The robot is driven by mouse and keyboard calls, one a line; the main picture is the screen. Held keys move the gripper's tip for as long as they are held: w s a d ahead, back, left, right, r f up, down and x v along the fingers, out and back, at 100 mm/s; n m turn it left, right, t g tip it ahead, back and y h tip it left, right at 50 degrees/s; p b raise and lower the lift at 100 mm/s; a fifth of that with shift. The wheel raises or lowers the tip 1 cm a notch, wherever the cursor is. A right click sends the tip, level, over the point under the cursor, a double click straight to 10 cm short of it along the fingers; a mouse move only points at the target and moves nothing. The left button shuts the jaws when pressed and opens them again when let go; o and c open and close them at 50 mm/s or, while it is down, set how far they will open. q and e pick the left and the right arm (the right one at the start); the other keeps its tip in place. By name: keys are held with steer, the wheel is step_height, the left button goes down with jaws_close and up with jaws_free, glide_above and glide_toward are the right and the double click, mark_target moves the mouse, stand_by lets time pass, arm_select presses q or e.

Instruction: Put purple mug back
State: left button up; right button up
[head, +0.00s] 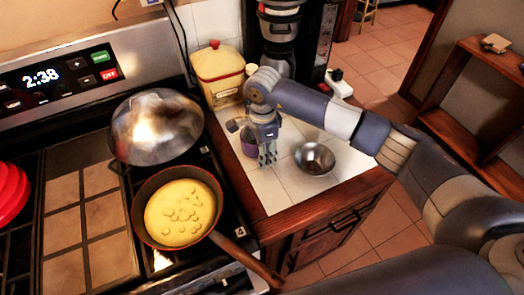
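The purple mug (249,141) stands on the white tiled counter (277,190), between the stove and a metal bowl. My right gripper (267,160) points down at the mug's right side and partly covers it. Its fingers are close together in this view. I cannot tell whether they touch the mug or are closed on its rim. My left gripper is not in view.
A metal bowl (314,158) sits just right of my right gripper. A yellow canister (220,75) and a coffee maker (280,35) stand behind. On the stove are a pan of yellow food (180,212) and a shiny domed lid (155,127). The counter's front is clear.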

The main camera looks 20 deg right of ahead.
steer(key=shift+o, duration=1.3)
steer(key=shift+r, duration=0.1)
steer(key=shift+r+p, duration=0.2)
steer(key=shift+p, duration=0.1)
step_height(320, 180, up, 10)
steer(key=b, duration=0.3)
steer(key=shift+r, duration=0.9)
steer(key=shift+s+f, duration=0.1)
